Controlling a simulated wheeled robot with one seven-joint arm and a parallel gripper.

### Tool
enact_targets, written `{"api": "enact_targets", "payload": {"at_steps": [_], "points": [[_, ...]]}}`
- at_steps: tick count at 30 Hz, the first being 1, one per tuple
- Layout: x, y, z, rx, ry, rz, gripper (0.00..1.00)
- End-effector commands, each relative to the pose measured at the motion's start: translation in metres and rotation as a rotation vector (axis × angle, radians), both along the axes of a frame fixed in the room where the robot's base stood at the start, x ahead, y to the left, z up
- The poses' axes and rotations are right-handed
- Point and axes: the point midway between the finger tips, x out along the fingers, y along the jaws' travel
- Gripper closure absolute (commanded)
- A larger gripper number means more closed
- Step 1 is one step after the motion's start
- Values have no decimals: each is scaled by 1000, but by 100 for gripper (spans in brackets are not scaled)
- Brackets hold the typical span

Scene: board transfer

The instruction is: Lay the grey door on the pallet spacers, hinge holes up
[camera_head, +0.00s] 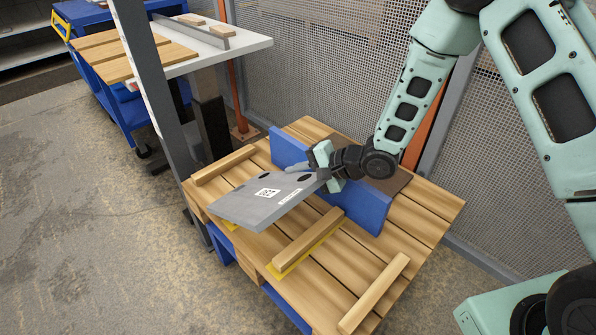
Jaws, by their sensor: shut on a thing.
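The grey door (250,207) is a flat panel with a printed code and a small label on its upward face. Dark oval holes, which look like the hinge holes, show on that face near my gripper. My gripper (324,168) is shut on the door's far right edge. The door is over the left part of the wooden pallet (350,262), between the left spacer (224,165) and the middle spacer (306,240). I cannot tell if it touches either. A third spacer (373,293) lies bare at the right.
A blue panel (365,207) stands upright across the pallet, close behind the door, with a brown board (388,183) behind it. A grey post (152,80) rises at the pallet's left. A white table (240,42), a blue cart (118,105) and mesh fencing (320,60) are behind.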

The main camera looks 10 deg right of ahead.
Motion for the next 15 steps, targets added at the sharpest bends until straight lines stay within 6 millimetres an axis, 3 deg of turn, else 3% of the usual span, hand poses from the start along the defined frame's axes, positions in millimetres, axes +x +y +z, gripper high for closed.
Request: {"api": "enact_targets", "payload": {"at_steps": [15], "points": [[-1, 0, -2, 9, -8, -1, 100]]}}
